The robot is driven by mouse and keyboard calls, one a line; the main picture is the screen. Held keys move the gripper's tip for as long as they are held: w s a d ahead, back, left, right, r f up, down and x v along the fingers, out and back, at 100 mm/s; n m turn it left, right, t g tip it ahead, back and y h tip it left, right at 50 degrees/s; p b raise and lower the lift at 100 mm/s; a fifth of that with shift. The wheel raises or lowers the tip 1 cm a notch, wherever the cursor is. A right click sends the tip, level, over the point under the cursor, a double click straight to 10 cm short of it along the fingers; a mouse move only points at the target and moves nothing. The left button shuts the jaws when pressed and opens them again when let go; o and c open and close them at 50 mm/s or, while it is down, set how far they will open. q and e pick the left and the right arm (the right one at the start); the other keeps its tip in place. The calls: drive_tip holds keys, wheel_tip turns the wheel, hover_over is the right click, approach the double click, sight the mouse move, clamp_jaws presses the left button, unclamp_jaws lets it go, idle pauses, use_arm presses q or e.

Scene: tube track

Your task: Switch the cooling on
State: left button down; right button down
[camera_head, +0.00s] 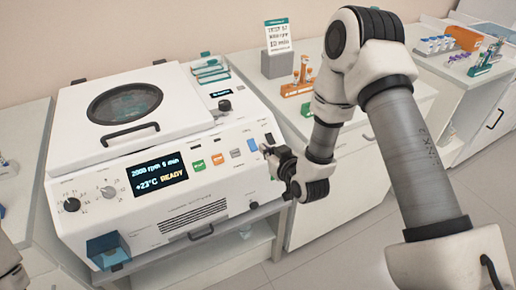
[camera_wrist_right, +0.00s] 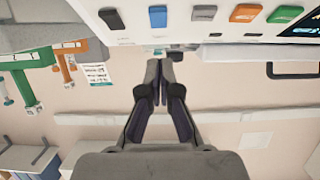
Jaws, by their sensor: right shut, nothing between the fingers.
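The white centrifuge (camera_head: 200,220) stands on the bench at the left. Its display (camera_head: 160,174) reads 2000 rpm, 6 min, +23°C and READY. A blue switch (camera_head: 252,145) sits on the right part of its front panel and also shows in the right wrist view (camera_wrist_right: 158,17). A dark switch (camera_wrist_right: 110,19) is beside it. My right gripper (camera_head: 268,151) is shut and empty at the panel's right end, close to these switches. In the wrist view its fingertips (camera_wrist_right: 159,64) point at the panel; whether they touch it I cannot tell. My left gripper is not visible.
Knobs (camera_head: 72,204) are at the panel's left. An orange tube rack (camera_head: 297,89) and a sign (camera_head: 278,36) stand behind on the right bench.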

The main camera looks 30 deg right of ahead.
sight(253, 146)
drive_tip(key=w+f, duration=0.1)
drive_tip(key=w, duration=0.1)
drive_tip(key=w+f+p, duration=0.1)
drive_tip(key=w+f, duration=0.1)
drive_tip(key=shift+w+f, duration=0.3)
drive_tip(key=shift+w, duration=0.05)
drive_tip(key=shift+w+f, duration=0.25)
drive_tip(key=shift+f, duration=0.25)
